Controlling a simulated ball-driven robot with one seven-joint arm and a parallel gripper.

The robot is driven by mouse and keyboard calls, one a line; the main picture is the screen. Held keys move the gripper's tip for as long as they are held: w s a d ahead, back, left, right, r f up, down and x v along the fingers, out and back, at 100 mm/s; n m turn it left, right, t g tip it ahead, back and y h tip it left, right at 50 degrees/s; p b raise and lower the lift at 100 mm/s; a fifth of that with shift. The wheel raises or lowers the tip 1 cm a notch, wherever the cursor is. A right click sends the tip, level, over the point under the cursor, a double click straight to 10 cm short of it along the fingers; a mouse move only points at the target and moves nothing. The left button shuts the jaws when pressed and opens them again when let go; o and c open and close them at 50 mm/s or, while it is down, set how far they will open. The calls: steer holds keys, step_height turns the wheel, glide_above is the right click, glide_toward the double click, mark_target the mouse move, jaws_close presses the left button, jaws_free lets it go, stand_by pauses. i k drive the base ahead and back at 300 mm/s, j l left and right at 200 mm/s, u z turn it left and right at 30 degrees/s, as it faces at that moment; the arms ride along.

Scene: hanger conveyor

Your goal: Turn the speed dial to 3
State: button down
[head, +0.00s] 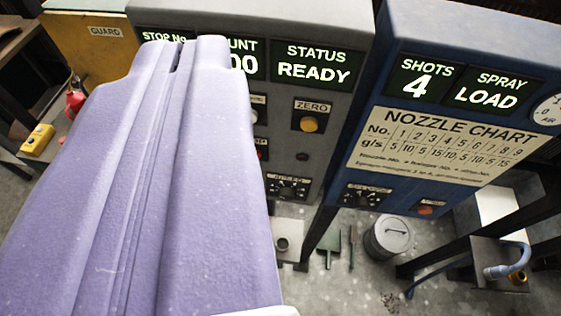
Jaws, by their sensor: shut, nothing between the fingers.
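My purple gripper (178,58) fills the left foreground, its two fingers shut together with nothing between them. Its tips overlap the displays of a grey control cabinet (230,17) in the picture. A small black dial plate with white marks (288,188) sits low on the grey cabinet, just right of my gripper. A similar dial plate (361,196) sits low on the blue cabinet (430,37). Their labels and settings are too small to read, so I cannot tell which is the speed dial. My gripper hides the left part of the grey panel.
The grey cabinet shows a READY display (313,70) and a yellow ZERO button (309,124). The blue cabinet has a nozzle chart (436,138) and a red button (425,210). A grey bucket (390,238) stands on the floor. A yellow guard box (95,50) is at far left.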

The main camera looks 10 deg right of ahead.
mark_target(286, 194)
steer(key=j+z, duration=0.15)
steer(key=j, duration=1.55)
